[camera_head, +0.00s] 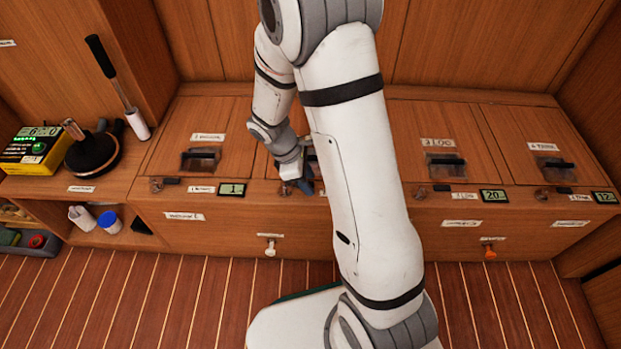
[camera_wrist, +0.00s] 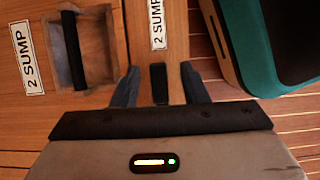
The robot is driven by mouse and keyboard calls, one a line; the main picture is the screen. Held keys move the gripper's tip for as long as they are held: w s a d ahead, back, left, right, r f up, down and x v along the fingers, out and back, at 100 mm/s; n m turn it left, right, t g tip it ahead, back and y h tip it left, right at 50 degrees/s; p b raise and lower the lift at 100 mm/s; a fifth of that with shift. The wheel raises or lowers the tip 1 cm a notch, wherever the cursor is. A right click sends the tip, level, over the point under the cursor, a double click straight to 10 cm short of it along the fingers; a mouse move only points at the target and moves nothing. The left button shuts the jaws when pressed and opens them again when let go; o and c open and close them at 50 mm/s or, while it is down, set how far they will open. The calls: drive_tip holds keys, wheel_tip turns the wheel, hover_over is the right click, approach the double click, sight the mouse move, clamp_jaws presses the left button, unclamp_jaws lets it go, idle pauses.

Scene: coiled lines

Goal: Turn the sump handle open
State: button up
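Two "2 SUMP" labels show in the wrist view: one (camera_wrist: 27,57) beside a recessed hatch pull (camera_wrist: 72,50), the other (camera_wrist: 157,25) on the bench's front strip. A small black handle (camera_wrist: 158,83) sits in line with this second label. My gripper (camera_wrist: 160,84) is open, with one finger on each side of the black handle and a gap visible on both sides. In the head view my gripper (camera_head: 303,182) is at the bench's front edge, left of my forearm. My arm hides most of the sump section there.
Neighbouring hatches have similar small black handles (camera_head: 442,188) and displays reading 1 (camera_head: 232,189), 20 (camera_head: 493,196) and 12 (camera_head: 604,197).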

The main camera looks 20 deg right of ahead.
drive_tip(key=shift+c, duration=0.2)
clamp_jaws()
